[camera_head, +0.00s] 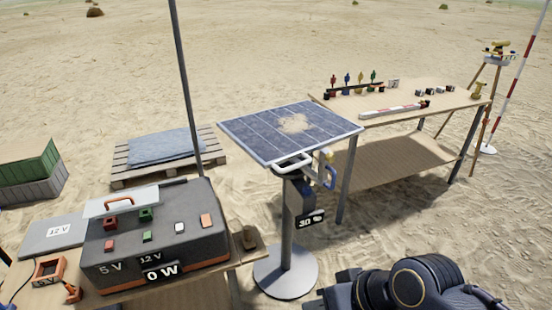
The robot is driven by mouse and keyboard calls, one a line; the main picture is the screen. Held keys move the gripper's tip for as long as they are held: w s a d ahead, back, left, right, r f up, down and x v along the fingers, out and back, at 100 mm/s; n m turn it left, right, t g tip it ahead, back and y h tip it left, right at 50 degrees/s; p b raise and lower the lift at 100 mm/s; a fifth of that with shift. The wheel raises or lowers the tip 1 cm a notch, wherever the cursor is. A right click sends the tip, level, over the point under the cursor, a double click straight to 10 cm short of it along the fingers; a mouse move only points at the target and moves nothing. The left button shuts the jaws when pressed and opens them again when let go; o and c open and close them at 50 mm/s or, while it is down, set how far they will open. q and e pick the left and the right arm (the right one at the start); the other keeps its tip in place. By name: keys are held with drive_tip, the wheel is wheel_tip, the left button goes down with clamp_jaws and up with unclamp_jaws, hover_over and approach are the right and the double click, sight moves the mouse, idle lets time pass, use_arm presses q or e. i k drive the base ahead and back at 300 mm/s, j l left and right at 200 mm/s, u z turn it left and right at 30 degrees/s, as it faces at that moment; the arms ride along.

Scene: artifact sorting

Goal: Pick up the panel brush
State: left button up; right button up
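A small brown block-shaped object (249,238), which looks like the panel brush, stands at the right end of the near-left table, beside the dark power box. Its bristles are too small to make out. The solar panel (255,130) is tilted on a grey post and has a sandy dust patch (293,123) near its middle. My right gripper (478,298) is at the bottom right edge with my dark arm, well to the right of the brown object. Its fingers are not clear, and I see nothing held. My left gripper is out of view.
The power box (210,240) reads "0 W" and carries several small blocks and a white plate (120,201). The panel post has a round base (286,284). A wooden table (375,118) with small items stands back right. A pallet (128,172) lies back left.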

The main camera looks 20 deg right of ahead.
sight(250, 243)
drive_tip(key=i+j+z, duration=0.2)
drive_tip(key=i+j, duration=0.8)
drive_tip(key=i, duration=0.15)
